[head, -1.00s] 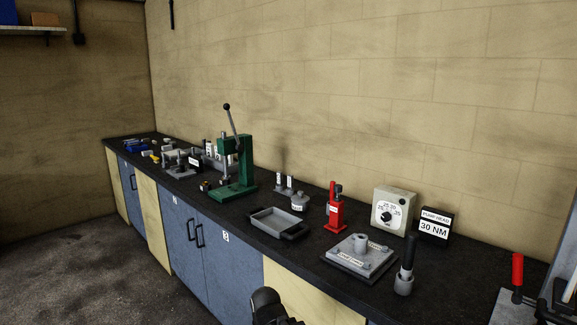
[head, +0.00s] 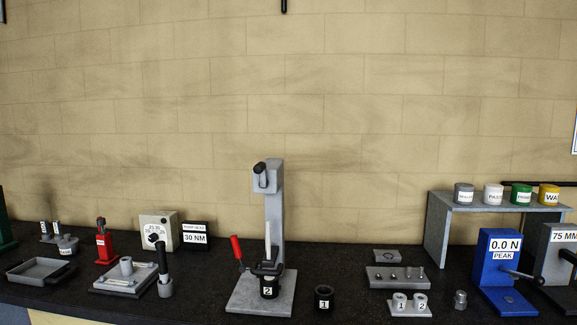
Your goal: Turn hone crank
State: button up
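The hone stand is a grey upright column (head: 274,210) on a flat grey base plate (head: 240,303), near the middle of the head view. A short black handle (head: 260,168), which looks like the hone crank, sticks out from the front of the column's head. A pale rod (head: 268,240) stands below the head, above a dark cylinder marked 2 (head: 268,288). A black clamp (head: 268,268) surrounds the cylinder's top, and a red lever handle (head: 236,247) leans up at its left. My gripper is not in view.
A dark cylinder marked 1 (head: 324,300) stands right of the base. A grey plate fixture (head: 125,277) and black-handled tool (head: 164,275) stand left. A blue gauge (head: 500,268) and grey shelf with cups (head: 437,235) are right.

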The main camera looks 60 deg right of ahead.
aim_at(261, 168)
jog(key=u, duration=0.3)
jog(key=k, duration=0.2)
jog(key=z, duration=3.7)
jog(key=k, duration=1.45)
jog(key=u, duration=1.25)
jog(key=i, duration=1)
jog(key=z, duration=0.05)
